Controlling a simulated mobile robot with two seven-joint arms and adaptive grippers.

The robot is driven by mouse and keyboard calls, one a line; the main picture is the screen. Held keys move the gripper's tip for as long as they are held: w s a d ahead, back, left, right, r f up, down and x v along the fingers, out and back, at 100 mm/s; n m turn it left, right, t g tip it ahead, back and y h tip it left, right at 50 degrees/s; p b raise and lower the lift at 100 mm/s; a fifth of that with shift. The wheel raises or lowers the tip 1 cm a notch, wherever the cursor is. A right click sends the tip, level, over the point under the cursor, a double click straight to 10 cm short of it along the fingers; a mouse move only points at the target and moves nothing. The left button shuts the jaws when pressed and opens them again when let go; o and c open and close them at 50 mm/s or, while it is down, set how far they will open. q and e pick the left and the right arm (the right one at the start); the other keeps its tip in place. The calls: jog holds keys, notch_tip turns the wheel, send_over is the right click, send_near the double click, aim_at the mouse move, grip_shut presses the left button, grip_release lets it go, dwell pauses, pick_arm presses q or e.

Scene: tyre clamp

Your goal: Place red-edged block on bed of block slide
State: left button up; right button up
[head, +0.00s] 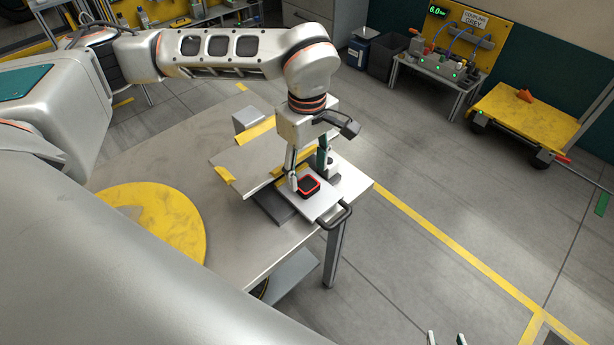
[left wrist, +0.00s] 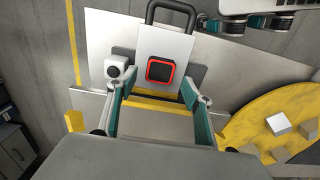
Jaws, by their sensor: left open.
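The red-edged block (head: 309,186), dark with a bright red rim, rests on the pale flat bed of the block slide (head: 321,206), which has a dark loop handle at its outer end. In the left wrist view the block (left wrist: 160,70) lies flat on the bed (left wrist: 172,45), between the handle and a yellow strip. My left gripper (head: 306,166) is over the slide with its fingers spread. In its wrist view the fingers (left wrist: 158,88) are apart, one to each side of the block, with no visible contact. My right gripper (head: 446,338) shows only two separated fingertips at the bottom edge.
The slide sits near the corner of a grey table (head: 160,160). A yellow disc (head: 150,220) lies to the left, with several small grey blocks (left wrist: 279,124) on it in the wrist view. A small white fixture (left wrist: 115,68) stands beside the bed. Floor beyond the table is open.

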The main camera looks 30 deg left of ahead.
aim_at(307, 184)
pick_arm(q)
notch_tip(307, 184, up, 8)
jog(key=shift+r, duration=0.25)
dwell(0.5)
